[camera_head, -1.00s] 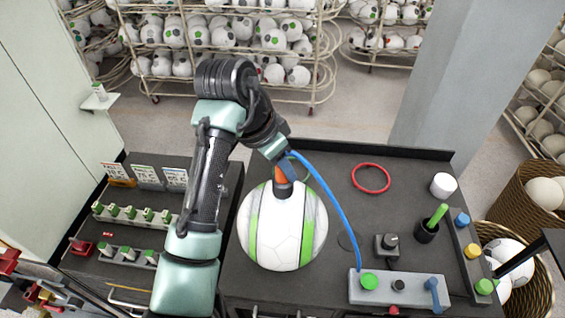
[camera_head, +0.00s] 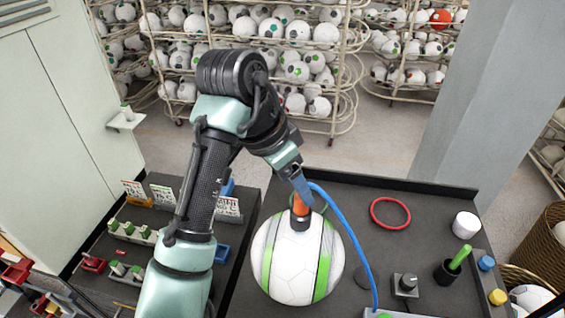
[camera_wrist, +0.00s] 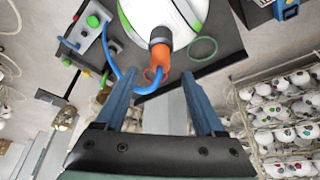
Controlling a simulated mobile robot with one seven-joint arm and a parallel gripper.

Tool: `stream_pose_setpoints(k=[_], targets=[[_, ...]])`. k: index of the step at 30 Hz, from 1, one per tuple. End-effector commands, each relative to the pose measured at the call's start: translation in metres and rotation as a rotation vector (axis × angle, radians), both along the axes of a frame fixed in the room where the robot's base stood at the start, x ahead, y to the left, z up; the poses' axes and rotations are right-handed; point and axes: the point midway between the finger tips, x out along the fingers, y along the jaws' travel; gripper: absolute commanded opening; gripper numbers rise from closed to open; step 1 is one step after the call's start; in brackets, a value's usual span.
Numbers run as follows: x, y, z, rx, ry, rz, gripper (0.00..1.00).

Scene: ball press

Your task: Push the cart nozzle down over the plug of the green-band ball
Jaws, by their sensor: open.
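The green-band ball (camera_head: 297,262), white with green and grey bands, stands on the dark bench top. The orange nozzle (camera_head: 300,205) with its black lower collar stands upright on top of the ball, and its blue hose (camera_head: 350,232) arcs to the right. The plug is hidden under the nozzle. My gripper (camera_head: 304,196) is at the nozzle's top end. In the wrist view its blue fingers (camera_wrist: 155,82) are spread apart, and the orange nozzle (camera_wrist: 160,56) shows beyond and between the tips. I cannot tell whether a finger touches it.
A red ring (camera_head: 390,213), a white cup (camera_head: 466,225), a black holder with a green stick (camera_head: 450,269) and a small knob block (camera_head: 405,285) stand right of the ball. A green ring (camera_wrist: 202,48) lies behind it. Ball racks (camera_head: 300,60) fill the back.

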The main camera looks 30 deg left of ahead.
Motion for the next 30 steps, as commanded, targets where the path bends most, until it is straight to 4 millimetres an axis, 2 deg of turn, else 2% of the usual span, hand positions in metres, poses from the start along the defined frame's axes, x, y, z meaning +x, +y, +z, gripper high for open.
stream_pose_setpoints(k=[1, 6, 12, 30], targets=[[-0.004, 0.006, 0.016, 0.007, -0.004, 0.004, 0.71], [-0.016, 0.011, 0.045, 0.006, -0.001, 0.004, 0.71], [-0.022, 0.013, 0.063, 0.003, 0.000, 0.001, 0.71], [-0.024, 0.013, 0.067, -0.001, 0.001, 0.001, 0.71]])
